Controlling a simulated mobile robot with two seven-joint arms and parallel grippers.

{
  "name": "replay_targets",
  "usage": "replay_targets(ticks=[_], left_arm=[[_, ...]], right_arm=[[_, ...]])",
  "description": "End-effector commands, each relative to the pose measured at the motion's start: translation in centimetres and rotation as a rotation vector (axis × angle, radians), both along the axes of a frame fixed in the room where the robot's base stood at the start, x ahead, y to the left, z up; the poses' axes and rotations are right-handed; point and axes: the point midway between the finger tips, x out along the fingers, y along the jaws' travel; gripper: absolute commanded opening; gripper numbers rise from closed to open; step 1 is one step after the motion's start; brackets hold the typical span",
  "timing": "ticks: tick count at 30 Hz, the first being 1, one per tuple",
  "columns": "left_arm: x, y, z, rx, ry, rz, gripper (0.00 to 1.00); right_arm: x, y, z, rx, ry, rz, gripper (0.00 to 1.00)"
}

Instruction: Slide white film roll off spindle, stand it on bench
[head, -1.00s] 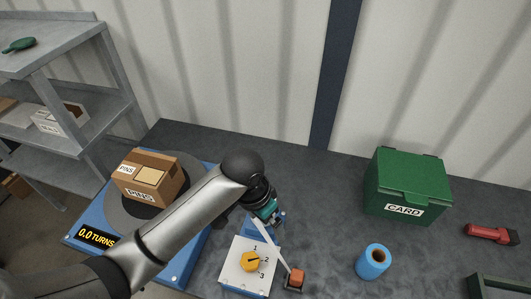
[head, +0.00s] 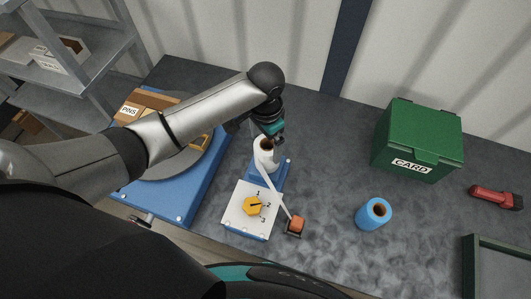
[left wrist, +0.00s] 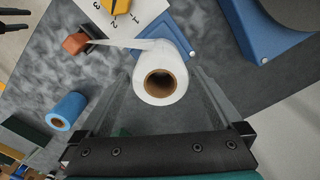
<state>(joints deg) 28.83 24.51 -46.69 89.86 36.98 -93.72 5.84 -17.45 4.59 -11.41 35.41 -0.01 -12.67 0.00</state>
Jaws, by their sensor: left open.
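The white film roll (head: 264,158) stands upright on a blue base (head: 282,178), with its brown core facing up. It also shows in the left wrist view (left wrist: 160,94), where I look down on its open core. No spindle shows clearly inside the core. A strip of white film runs from the roll to an orange block (head: 296,225). My left gripper (head: 276,138) is open and empty just above the roll. In the left wrist view its see-through fingers (left wrist: 162,78) lie either side of the roll; I cannot tell whether they touch. My right gripper is not in view.
A white panel with a yellow dial (head: 252,206) is in front of the roll. A blue turntable with boxes (head: 165,175) is to the left. A blue roll (head: 374,213), green CARD bin (head: 420,138) and red tool (head: 495,196) are to the right. The bench between is clear.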

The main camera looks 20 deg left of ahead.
Motion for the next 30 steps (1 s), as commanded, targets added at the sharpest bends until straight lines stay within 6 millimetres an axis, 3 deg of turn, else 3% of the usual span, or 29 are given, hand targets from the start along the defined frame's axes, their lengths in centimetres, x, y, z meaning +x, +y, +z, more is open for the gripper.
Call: replay_targets(ticks=[3, 9, 15, 23, 30], left_arm=[[-0.1, 0.0, -2.5, 0.002, 0.003, 0.000, 1.00], [0.0, 0.0, -5.3, 0.001, 0.001, 0.000, 1.00], [0.0, 0.0, -6.5, 0.000, -0.001, -0.001, 1.00], [0.0, 0.0, -6.6, 0.000, -0.001, -0.001, 1.00], [0.0, 0.0, -6.6, 0.000, -0.001, -0.001, 0.76]], right_arm=[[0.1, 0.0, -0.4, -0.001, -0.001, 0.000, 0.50], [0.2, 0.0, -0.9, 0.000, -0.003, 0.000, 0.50], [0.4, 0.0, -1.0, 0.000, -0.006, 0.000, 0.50], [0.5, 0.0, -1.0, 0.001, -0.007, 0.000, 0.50], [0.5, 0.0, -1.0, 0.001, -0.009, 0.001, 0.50]])
